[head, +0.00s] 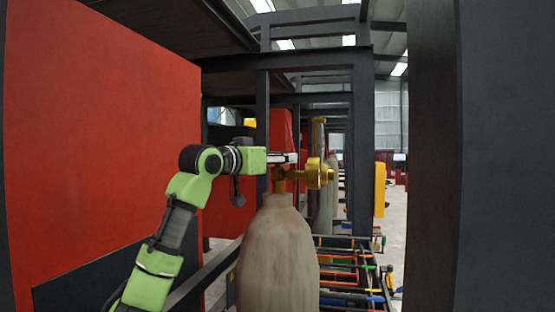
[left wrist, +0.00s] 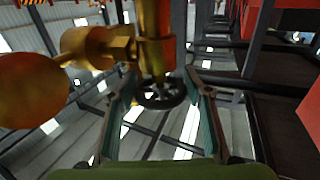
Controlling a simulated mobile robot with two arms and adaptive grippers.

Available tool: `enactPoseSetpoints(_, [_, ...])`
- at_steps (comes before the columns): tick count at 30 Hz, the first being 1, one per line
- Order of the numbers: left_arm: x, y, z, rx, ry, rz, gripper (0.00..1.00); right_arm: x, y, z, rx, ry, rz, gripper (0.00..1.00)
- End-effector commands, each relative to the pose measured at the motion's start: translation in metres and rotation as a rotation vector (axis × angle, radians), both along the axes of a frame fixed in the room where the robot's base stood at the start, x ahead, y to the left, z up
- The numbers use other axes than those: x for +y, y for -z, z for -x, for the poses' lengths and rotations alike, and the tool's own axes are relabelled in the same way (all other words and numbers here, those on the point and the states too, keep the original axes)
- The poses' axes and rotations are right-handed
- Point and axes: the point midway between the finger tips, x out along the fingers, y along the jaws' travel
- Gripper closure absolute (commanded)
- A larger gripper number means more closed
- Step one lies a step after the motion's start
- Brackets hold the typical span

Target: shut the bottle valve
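The bottle (head: 277,255) is a worn beige cylinder standing upright in the middle of the head view. Its brass valve (head: 280,182) sits on top, with a round brass fitting (head: 316,173) on the right side. In the left wrist view the brass valve body (left wrist: 154,50) ends in a dark spoked handwheel (left wrist: 163,94). My left gripper (head: 284,158) is at the top of the valve. Its fingers (left wrist: 160,90) are apart on either side of the handwheel, with gaps visible; I see no contact. In the head view the handwheel is hidden by the gripper. My right gripper is not in view.
A large red panel (head: 100,130) stands at the left. A dark steel post (head: 470,150) fills the right. Another bottle (head: 330,195) stands behind. A rack of coloured bars (head: 345,270) lies at the lower right, with open floor (head: 397,220) beyond.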

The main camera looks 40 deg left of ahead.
Motion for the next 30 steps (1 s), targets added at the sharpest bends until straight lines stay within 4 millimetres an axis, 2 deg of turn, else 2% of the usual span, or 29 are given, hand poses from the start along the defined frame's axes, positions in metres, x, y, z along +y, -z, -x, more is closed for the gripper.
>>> enactPoseSetpoints(8, [0.000,-0.001,0.000,0.000,0.012,0.000,0.76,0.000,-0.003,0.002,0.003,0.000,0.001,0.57])
enactPoseSetpoints(14, [0.001,-0.003,0.000,0.001,0.082,0.003,0.76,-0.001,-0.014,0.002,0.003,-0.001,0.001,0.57])
enactPoseSetpoints(20, [0.002,-0.005,-0.001,0.001,0.226,0.007,0.76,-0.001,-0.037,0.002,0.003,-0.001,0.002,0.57])
enactPoseSetpoints(30, [0.001,-0.008,-0.001,-0.002,0.488,0.011,0.76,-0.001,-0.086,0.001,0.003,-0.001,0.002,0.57])
